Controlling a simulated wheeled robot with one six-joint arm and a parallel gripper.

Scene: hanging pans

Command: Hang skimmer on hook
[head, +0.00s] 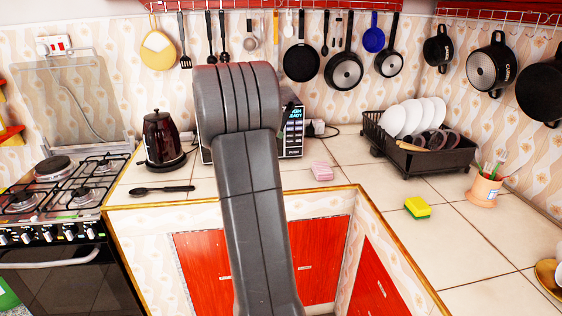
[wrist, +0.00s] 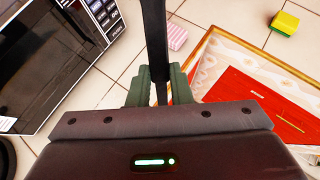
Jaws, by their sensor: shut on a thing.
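In the wrist view, my gripper (wrist: 160,82) is shut on a long black utensil handle (wrist: 155,35). The handle runs up out of the top of that view, and its head does not show, so I cannot confirm by shape that it is the skimmer. In the head view, my arm blocks the middle, and the gripper and held utensil are largely hidden behind it. The hook rail (head: 270,10) runs along the back wall at the top, with pans and utensils hanging from it. A separate black spoon-like utensil (head: 162,190) lies on the left counter.
A microwave (head: 292,140) stands behind my arm, beside a dark kettle (head: 163,138). A pink sponge (head: 321,171), a dish rack (head: 415,155), a yellow-green sponge (head: 417,208) and a utensil cup (head: 484,187) stand to the right. A stove (head: 55,195) is left. Several pans hang right.

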